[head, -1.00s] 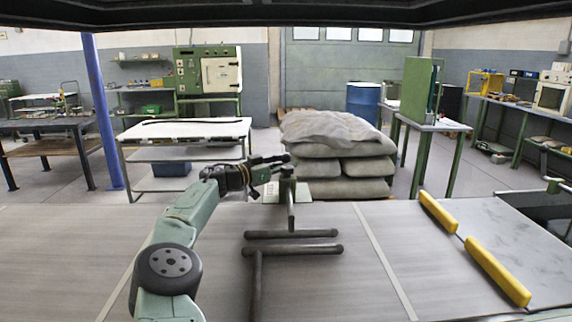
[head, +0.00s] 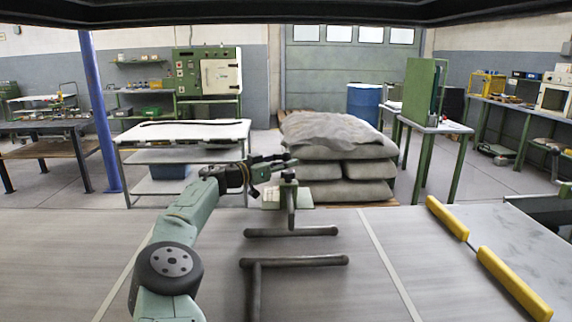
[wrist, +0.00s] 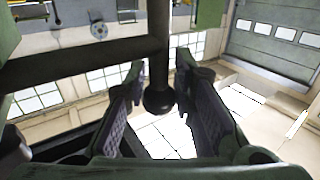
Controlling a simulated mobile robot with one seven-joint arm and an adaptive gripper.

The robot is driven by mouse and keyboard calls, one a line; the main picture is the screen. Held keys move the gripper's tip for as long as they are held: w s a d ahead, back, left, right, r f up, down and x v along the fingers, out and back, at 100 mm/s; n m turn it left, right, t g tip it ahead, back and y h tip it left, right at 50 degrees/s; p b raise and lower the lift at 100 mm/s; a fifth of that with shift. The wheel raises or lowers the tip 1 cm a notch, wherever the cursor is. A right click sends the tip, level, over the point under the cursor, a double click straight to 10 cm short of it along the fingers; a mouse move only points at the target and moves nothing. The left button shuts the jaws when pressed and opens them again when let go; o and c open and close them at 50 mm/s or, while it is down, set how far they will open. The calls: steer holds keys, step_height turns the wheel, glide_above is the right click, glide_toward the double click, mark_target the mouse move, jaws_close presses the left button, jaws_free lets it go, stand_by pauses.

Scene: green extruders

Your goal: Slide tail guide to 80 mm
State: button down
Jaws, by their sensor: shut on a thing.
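The likely tail guide is a dark T-shaped bar assembly. Its far crossbar (head: 290,232) lies across the grey table, with a dark upright post (head: 291,202) rising from it. A second dark crossbar (head: 300,261) lies parallel and nearer to me, on its own stem. My gripper (head: 284,167) is at the top of the post. In the wrist view, a dark bar with a rounded end (wrist: 159,97) stands between my two fingers (wrist: 160,68), which are closed on it. The exact contact is hard to see. No millimetre scale can be read.
Two yellow bars (head: 512,284) joined by a thin rod lie on the right of the grey table (head: 400,225). Stacked grey sacks (head: 340,150) stand beyond its far edge. A white-topped table (head: 185,133) stands back left. The table is mostly clear around the bars.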

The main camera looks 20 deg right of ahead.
steer(key=c, duration=1.6)
jaws_free()
steer(key=shift+s, duration=0.1)
steer(key=shift+a, duration=0.15)
steer(key=v, duration=1.1)
steer(key=shift+a, duration=0.35)
steer(key=shift+s, duration=0.15)
